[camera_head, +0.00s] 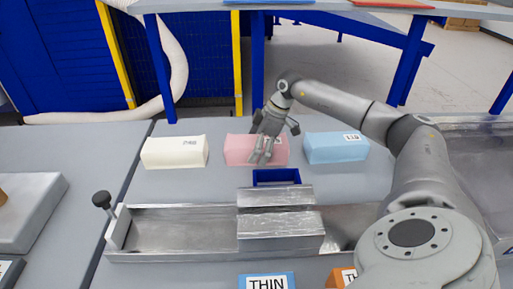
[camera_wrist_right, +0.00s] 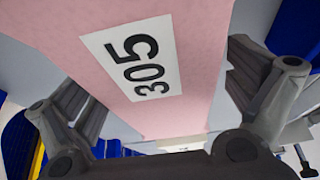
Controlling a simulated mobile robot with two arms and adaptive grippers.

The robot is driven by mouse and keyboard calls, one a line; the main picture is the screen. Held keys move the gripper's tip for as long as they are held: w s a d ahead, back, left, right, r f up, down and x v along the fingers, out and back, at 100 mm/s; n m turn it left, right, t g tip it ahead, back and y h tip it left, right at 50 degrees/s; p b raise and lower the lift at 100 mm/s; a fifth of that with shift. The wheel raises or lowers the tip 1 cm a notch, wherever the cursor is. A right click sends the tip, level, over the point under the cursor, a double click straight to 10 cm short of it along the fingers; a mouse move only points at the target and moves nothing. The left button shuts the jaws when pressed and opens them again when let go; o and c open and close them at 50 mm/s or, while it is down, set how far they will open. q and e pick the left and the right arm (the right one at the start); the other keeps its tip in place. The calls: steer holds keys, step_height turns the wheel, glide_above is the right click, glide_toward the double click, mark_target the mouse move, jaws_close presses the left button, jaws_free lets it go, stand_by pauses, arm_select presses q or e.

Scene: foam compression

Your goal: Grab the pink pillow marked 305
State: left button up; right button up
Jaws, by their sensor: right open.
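The pink pillow marked 305 (camera_head: 238,149) lies on the grey table between a cream block and a blue block. My right gripper (camera_head: 263,150) is over it in the head view, covering its middle and hiding its label there. In the right wrist view the pink pillow (camera_wrist_right: 195,30) with its white 305 label (camera_wrist_right: 138,62) fills the space between the open fingers of my right gripper (camera_wrist_right: 165,90). One finger is on each side of the pillow. I cannot tell whether either finger touches it. My left gripper is not in view.
The cream block (camera_head: 174,152) stands to the left and the blue block (camera_head: 336,147) to the right. In front are a small blue frame (camera_head: 276,177) and a metal channel (camera_head: 180,228) with a black knob (camera_head: 101,199). A blue THIN label block (camera_head: 267,281) is nearest.

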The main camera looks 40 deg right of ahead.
steer(key=shift+c, duration=0.4)
steer(key=shift+r, duration=0.1)
steer(key=c, duration=0.8)
